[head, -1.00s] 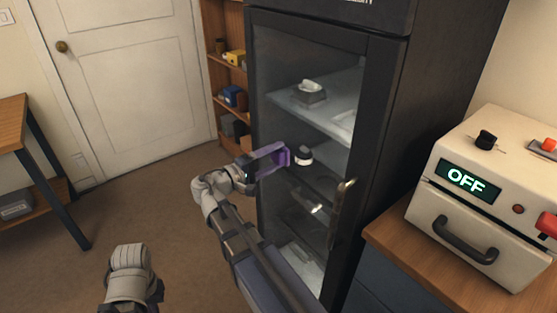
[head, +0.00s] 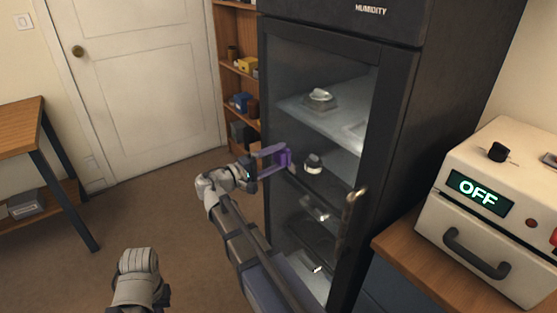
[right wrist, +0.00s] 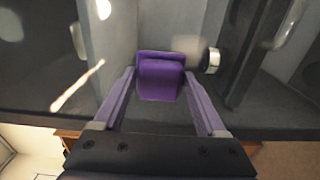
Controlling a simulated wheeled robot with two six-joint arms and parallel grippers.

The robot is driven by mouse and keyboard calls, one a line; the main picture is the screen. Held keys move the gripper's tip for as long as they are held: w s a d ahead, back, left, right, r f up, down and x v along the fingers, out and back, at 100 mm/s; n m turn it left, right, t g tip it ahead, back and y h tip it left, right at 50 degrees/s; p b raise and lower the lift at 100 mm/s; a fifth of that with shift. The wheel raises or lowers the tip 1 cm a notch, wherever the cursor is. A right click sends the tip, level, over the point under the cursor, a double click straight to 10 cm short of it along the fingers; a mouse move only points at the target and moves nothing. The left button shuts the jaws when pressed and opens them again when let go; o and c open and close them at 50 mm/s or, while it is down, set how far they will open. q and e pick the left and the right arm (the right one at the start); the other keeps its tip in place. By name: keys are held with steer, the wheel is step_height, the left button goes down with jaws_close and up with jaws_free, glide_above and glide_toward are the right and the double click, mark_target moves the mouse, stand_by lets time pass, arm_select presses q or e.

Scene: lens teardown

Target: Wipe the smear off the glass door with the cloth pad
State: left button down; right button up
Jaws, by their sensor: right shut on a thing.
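My right gripper (head: 278,158) is shut on the purple cloth pad (right wrist: 160,76) and holds it at the glass door (head: 340,100) of the dark cabinet, around mid-height. In the right wrist view the pad sits between the two purple fingers. I cannot tell for sure whether it touches the glass. A faint pale patch, perhaps the smear (right wrist: 188,45), shows just right of the pad in that view. I cannot make it out in the head view. My left gripper is not in view; only a grey part of my left arm shows at the bottom.
The door has a metal handle (head: 354,208) on its right side. Small items stand on shelves behind the glass. A cream machine (head: 500,215) reading OFF stands on a wooden counter at right. A wooden shelf (head: 237,85) stands left of the cabinet.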

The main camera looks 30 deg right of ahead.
mark_target(295, 157)
steer(key=w, duration=0.1)
steer(key=w+r+p, duration=0.1)
steer(key=shift+w+r+p, duration=0.3)
steer(key=shift+w, duration=0.05)
stand_by(0.4)
steer(key=shift+s, duration=0.25)
steer(key=shift+s+d, duration=0.1)
steer(key=shift+s, duration=1.45)
steer(key=shift+s, duration=0.1)
steer(key=shift+s, duration=1.6)
